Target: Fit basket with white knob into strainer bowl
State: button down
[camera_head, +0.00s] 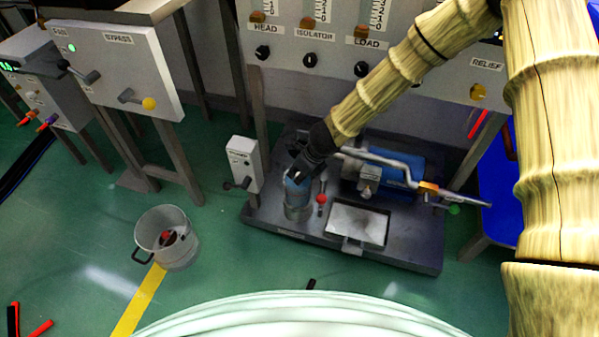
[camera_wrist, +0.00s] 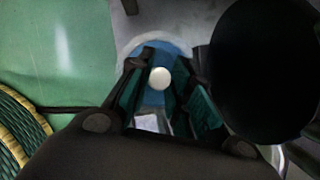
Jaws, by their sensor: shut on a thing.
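My gripper (camera_head: 298,174) points down over an upright blue and grey cylinder (camera_head: 297,198) on the skid, at the strainer's place. In the wrist view, the white knob (camera_wrist: 159,78) sits between the two dark green fingers, which are closed around it. A blue round top (camera_wrist: 153,52) with a pale rim shows around and beyond the knob. The basket is mostly hidden by my gripper. I cannot tell the basket's body from the strainer bowl, or how deep it sits.
A blue motor (camera_head: 395,168) and a grey pipe (camera_head: 385,160) stand close right of the gripper. A red-knobbed rod (camera_head: 321,198) is just beside the cylinder. A grey tray (camera_head: 358,222) lies in front. A grey bucket (camera_head: 168,222) stands on open green floor at left.

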jog(key=shift+f, duration=0.35)
jog(key=c, duration=1.3)
grip_release()
jog(key=shift+r, duration=0.55)
jog(key=p+v, duration=0.5)
jog(key=v, duration=0.7)
jog(key=shift+p, duration=0.35)
